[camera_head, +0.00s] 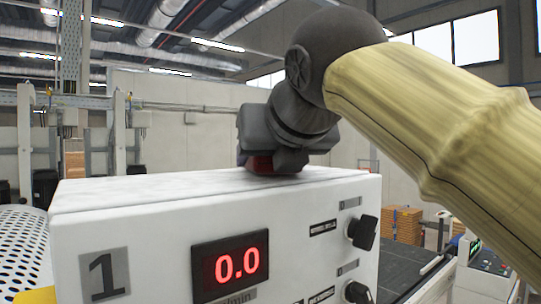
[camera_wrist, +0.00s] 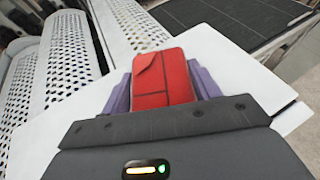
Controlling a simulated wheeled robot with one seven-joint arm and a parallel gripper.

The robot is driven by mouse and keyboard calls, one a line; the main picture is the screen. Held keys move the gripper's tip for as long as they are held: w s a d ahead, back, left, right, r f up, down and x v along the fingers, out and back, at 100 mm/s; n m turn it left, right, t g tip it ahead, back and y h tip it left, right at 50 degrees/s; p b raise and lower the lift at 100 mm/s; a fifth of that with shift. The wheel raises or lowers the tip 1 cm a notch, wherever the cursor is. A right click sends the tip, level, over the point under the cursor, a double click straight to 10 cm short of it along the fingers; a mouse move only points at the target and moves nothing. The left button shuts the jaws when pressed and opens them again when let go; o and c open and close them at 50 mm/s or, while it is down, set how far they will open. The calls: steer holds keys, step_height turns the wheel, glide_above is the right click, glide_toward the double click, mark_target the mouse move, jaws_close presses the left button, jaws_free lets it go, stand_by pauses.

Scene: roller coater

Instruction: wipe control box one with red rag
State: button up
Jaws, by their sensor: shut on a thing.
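Control box one (camera_head: 150,215) is a white box with a "1" label, a red display reading 0.0 and black knobs on its front. My gripper (camera_head: 272,163) is over the box's top, shut on the red rag (camera_head: 262,164). The rag is at the top surface and seems to touch it; the exact contact is hidden. In the wrist view the red rag (camera_wrist: 162,80) is a folded block between the purple-grey fingers of my gripper (camera_wrist: 163,90). The white top of control box one (camera_wrist: 240,78) spreads out beneath and around it.
Perforated metal rollers (camera_wrist: 72,50) lie beside the box, at the left in the wrist view. A dark conveyor bed (camera_head: 400,268) is to the right of the box. Stacked wooden boards (camera_head: 402,222) stand farther back. The box top left of my gripper is clear.

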steer(key=shift+w+a+r, duration=0.1)
steer(key=shift+r, duration=0.7)
step_height(320, 180, up, 2)
steer(key=shift+r, duration=1.1)
